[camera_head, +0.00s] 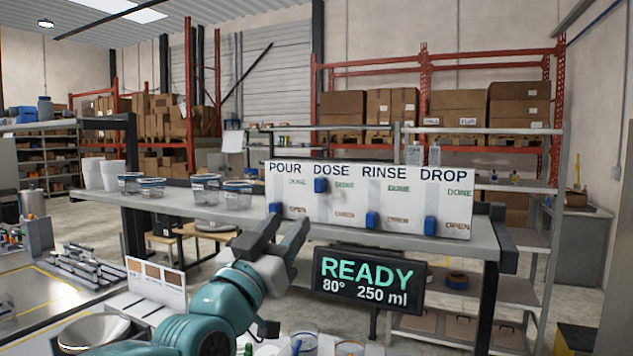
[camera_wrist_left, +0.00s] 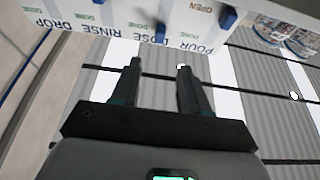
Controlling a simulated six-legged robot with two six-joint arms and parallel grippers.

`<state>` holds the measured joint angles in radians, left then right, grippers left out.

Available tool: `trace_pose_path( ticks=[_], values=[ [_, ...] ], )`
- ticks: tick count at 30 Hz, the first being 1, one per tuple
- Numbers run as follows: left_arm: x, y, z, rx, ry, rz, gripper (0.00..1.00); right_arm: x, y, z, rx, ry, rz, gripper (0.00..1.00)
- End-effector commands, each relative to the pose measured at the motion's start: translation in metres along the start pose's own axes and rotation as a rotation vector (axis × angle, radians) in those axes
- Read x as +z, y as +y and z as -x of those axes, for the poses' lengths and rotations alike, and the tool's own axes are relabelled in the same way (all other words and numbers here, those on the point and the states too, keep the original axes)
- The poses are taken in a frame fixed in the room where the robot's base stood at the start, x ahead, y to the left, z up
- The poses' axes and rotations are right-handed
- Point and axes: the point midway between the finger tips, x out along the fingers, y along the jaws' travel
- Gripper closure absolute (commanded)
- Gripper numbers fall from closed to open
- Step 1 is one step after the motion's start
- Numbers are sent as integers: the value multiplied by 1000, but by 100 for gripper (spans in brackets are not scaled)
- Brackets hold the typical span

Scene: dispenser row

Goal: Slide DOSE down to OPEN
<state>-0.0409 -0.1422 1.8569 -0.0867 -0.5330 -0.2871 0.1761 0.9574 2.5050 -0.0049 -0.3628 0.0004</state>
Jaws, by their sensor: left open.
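The white dispenser panel (camera_head: 346,201) stands on the shelf with POUR, DOSE, RINSE and DROP columns. The blue DOSE slider (camera_head: 321,185) is high in its column, beside the DONE mark. It also shows in the left wrist view (camera_wrist_left: 160,33), where the labels appear upside down. My left gripper (camera_head: 287,225) is open and empty, in front of and below the panel's left part. In the wrist view its two fingers (camera_wrist_left: 159,70) point toward the DOSE slider, apart from it. My right gripper is not in view.
The POUR (camera_head: 275,208), RINSE (camera_head: 371,221) and DROP (camera_head: 430,226) sliders sit low, near OPEN. A dark display (camera_head: 368,281) reading READY, 80°, 250 ml hangs below the shelf edge. Lidded containers (camera_head: 206,188) stand left of the panel.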

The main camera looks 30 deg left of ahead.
Motion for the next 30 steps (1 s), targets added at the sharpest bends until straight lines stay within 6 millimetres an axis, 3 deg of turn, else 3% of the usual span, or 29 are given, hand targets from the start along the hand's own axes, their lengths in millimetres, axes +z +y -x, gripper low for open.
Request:
trace_pose_path(
  ticks=[1,9,15,21,28,29,30],
  values=[
    [-4,0,-15,0,-3,0,55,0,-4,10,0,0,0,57],
    [-5,0,-79,0,-2,1,55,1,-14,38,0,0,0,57],
    [-2,0,-112,1,-1,1,55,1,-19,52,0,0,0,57],
    [1,0,-124,0,0,1,55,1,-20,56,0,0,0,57],
    [1,0,-125,0,0,1,55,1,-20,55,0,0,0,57],
    [1,0,-125,0,0,1,62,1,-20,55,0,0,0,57],
    [1,0,-125,0,0,1,75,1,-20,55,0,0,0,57]
  ],
)
